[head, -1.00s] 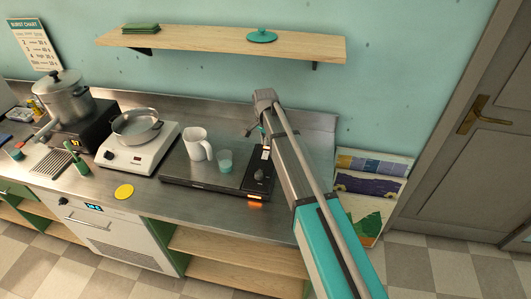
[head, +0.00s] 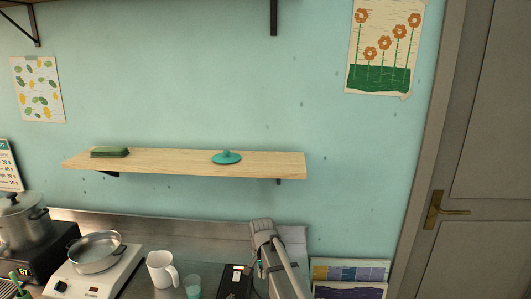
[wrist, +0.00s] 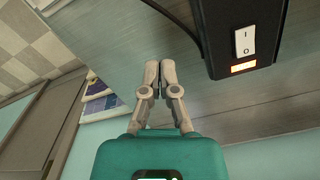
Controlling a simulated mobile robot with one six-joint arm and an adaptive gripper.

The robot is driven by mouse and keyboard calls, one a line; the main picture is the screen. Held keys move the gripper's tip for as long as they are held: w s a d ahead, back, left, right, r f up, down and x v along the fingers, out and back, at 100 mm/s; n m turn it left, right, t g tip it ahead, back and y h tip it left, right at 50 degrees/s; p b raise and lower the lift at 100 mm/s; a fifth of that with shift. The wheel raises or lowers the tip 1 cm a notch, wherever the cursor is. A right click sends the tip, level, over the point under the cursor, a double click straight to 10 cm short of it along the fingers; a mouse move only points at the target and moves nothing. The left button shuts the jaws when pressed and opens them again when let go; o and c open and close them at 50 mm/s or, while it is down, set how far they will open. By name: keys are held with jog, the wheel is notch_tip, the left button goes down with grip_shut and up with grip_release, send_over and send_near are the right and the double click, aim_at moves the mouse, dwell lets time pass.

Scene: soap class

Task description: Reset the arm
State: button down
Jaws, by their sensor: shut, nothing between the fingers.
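My gripper (wrist: 157,78) shows in the wrist view with its two grey fingers together and nothing between them. It hangs over the bare metal counter (wrist: 120,45), beside a black device (wrist: 240,30) with a white rocker switch and a lit orange light. In the head view my arm rises at the bottom, right of the middle, and its grey wrist end is in front of the counter's back edge. The fingertips are hidden in the head view.
A wooden shelf (head: 190,165) with a teal lid (head: 227,157) is above. A door (head: 490,150) is at right.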

jog(key=s+d+n, duration=0.5)
jog(key=s+d, duration=1.3)
jog(key=shift+s+d, duration=0.2)
jog(key=shift+s, duration=0.1)
